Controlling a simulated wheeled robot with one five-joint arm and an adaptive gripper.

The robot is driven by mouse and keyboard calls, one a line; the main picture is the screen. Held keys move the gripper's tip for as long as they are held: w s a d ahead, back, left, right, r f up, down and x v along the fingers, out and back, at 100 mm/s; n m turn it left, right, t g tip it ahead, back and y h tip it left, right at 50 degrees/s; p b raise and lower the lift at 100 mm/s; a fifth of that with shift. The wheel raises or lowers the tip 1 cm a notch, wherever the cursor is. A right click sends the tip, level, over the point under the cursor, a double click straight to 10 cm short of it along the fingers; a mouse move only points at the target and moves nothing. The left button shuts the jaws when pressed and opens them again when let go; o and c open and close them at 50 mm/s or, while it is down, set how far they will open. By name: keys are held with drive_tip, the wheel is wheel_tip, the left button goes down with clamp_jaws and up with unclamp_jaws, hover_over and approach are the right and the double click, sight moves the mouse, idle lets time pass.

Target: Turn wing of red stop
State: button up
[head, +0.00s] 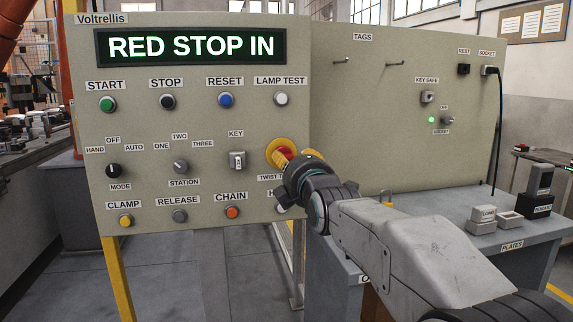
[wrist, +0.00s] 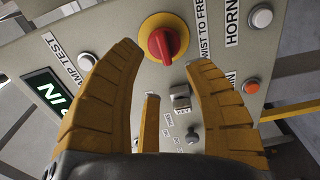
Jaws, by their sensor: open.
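The red stop (wrist: 165,45) is a round red knob with a raised wing across it, on a yellow collar (wrist: 158,22). In the wrist view it sits beyond my fingertips, a little above the gap between them. My gripper (wrist: 163,62) is open, with yellow ribbed fingers spread left and right and another finger between them, holding nothing. In the head view my gripper (head: 296,160) is in front of the red stop (head: 285,152) and hides part of it. Whether a finger touches the knob I cannot tell.
The panel display (head: 190,47) reads RED STOP IN. The key switch (head: 237,160), chain button (head: 232,212) and lamp test button (head: 281,98) are close around. A bench (head: 525,237) with small blocks stands at the right. The tags area of the panel is mostly bare.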

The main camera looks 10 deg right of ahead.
sight(286, 156)
drive_tip(key=w+b, duration=0.1)
drive_tip(key=w, duration=0.3)
drive_tip(key=shift+f, duration=0.15)
drive_tip(key=shift+w, duration=1.35)
drive_tip(key=shift+c, duration=0.4)
clamp_jaws()
